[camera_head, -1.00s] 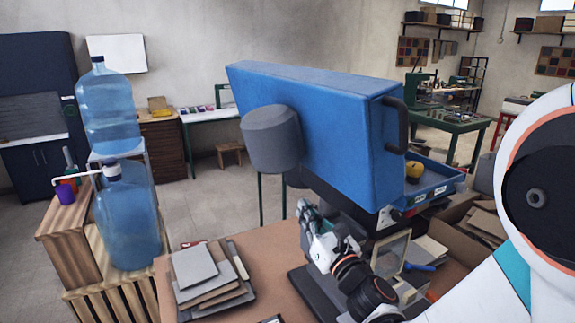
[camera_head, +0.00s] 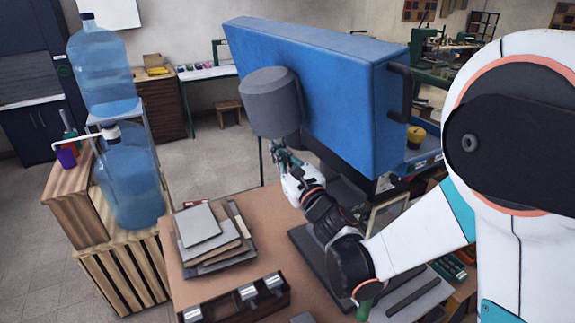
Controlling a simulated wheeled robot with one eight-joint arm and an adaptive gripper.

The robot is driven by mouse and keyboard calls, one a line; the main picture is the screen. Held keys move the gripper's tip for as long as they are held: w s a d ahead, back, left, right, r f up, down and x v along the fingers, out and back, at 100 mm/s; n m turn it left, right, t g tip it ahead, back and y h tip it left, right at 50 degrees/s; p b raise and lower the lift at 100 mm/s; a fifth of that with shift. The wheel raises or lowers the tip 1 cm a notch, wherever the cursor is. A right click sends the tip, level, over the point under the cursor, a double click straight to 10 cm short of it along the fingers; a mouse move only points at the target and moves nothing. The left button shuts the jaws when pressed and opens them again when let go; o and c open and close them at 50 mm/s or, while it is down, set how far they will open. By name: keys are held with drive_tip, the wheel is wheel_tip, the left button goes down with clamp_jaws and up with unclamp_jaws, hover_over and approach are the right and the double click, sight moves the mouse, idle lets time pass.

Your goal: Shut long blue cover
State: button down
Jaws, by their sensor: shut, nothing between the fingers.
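The long blue cover (camera_head: 310,75) is raised above the machine on the table, with a black handle (camera_head: 400,92) at its right end. A grey rounded block (camera_head: 271,102) is on its near left side. My gripper (camera_head: 277,152) is shut and empty, just below the grey block and left of the cover's lower edge. Whether the fingertips touch the cover or the block cannot be told. My arm crosses the right side and hides part of the machine's base.
Stacked grey and brown sheets (camera_head: 213,238) lie on the table (camera_head: 237,208). A tray with metal clasps (camera_head: 235,305) is at the front edge. A blue bin holding a yellow object (camera_head: 416,135) is behind the cover.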

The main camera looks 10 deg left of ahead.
drive_tip(key=shift+s+a+r, duration=0.1)
drive_tip(key=shift+s+r, duration=0.15)
drive_tip(key=shift+r, duration=0.6)
drive_tip(key=shift+s+a+r, duration=0.1)
drive_tip(key=shift+s+r, duration=0.1)
drive_tip(key=shift+r, duration=0.6)
drive_tip(key=shift+w, duration=0.1)
